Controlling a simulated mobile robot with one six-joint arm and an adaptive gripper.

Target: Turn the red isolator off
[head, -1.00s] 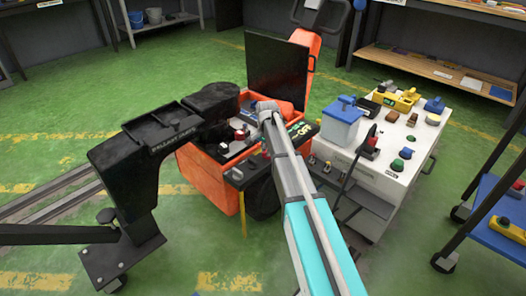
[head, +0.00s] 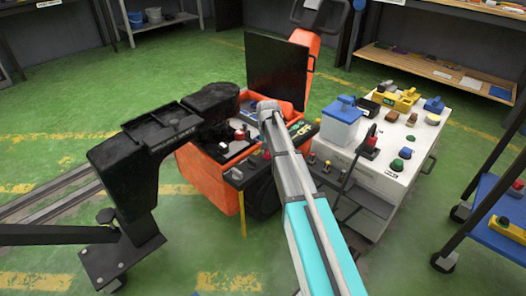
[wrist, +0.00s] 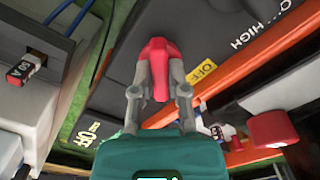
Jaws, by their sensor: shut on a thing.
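The red isolator handle (wrist: 157,62) shows in the wrist view, standing on a dark panel. My gripper (wrist: 157,84) is shut on it, with one grey finger against each side. A second label (wrist: 88,133) lies at the lower left, hard to read. In the head view my gripper (head: 268,110) is over the orange machine's open box (head: 207,178), and the isolator is hidden behind my arm.
The box's black lid (head: 277,75) stands open behind. A white cabinet (head: 385,180) with several coloured controls and a blue-lidded box (head: 341,125) stands close on the right. A black arm-like structure (head: 135,165) is at the left. Green floor is free in front.

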